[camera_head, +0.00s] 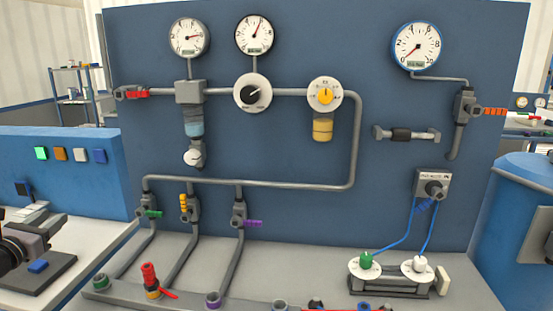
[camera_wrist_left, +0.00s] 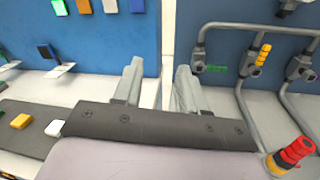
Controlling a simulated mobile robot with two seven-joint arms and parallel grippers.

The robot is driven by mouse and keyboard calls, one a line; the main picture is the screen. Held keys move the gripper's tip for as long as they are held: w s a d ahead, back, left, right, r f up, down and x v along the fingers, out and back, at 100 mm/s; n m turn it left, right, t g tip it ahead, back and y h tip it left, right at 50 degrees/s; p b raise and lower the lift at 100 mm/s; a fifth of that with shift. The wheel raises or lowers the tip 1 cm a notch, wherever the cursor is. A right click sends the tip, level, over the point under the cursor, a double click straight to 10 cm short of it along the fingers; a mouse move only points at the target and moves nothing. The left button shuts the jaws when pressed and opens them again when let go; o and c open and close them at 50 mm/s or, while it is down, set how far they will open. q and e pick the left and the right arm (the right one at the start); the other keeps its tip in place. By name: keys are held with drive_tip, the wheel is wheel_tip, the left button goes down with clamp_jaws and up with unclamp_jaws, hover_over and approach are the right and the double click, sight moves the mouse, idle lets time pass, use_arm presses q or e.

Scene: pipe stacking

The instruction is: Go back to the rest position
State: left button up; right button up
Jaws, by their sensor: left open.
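My left gripper (camera_head: 50,235) is at the left edge of the head view, over the white side table. In the left wrist view its two grey fingers (camera_wrist_left: 157,82) stand apart with nothing between them. A red, black and yellow upright piece (camera_head: 150,278) stands on the grey manifold (camera_head: 185,299), well to the right of the gripper. The same piece shows at the lower right of the left wrist view (camera_wrist_left: 290,156). My right gripper is not in view.
A blue panel (camera_head: 290,222) carries gauges, pipes and valves with green, yellow and purple handles. A twin-knob unit (camera_head: 390,285) with blue cables sits at the lower right. A dark tray (camera_wrist_left: 30,134) with coloured blocks lies left of the gripper.

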use_arm(q)
drive_tip(key=s+a+r+y, duration=0.2)
drive_tip(key=s+a+r, duration=0.25)
drive_tip(key=a, duration=0.25)
drive_tip(key=s+d+f+m+g+h, duration=0.1)
drive_tip(key=s+d+f+m+g, duration=0.1)
drive_tip(key=s+d+f+m, duration=0.5)
drive_tip(key=d+f+m+g, duration=0.2)
drive_tip(key=d+f+m, duration=0.3)
drive_tip(key=f+m, duration=0.55)
drive_tip(key=s+d+f+m+g+h, duration=0.1)
drive_tip(key=s+d+f+m+g, duration=0.1)
drive_tip(key=s+d+f+m, duration=0.55)
drive_tip(key=s+d+f+m+g+h, duration=0.1)
drive_tip(key=s+d+f+m+h, duration=0.1)
drive_tip(key=s+d+f+m, duration=0.45)
drive_tip(key=s+d+f+m+g+h, duration=0.1)
drive_tip(key=s+d+f+m, duration=0.2)
drive_tip(key=s+d+m, duration=0.65)
drive_tip(key=w+d+n, duration=0.2)
drive_tip(key=d+n, duration=0.2)
drive_tip(key=d, duration=0.5)
drive_tip(key=shift+w+d+r+t, duration=0.15)
drive_tip(key=shift+w+r+t, duration=0.15)
drive_tip(key=shift+w, duration=0.05)
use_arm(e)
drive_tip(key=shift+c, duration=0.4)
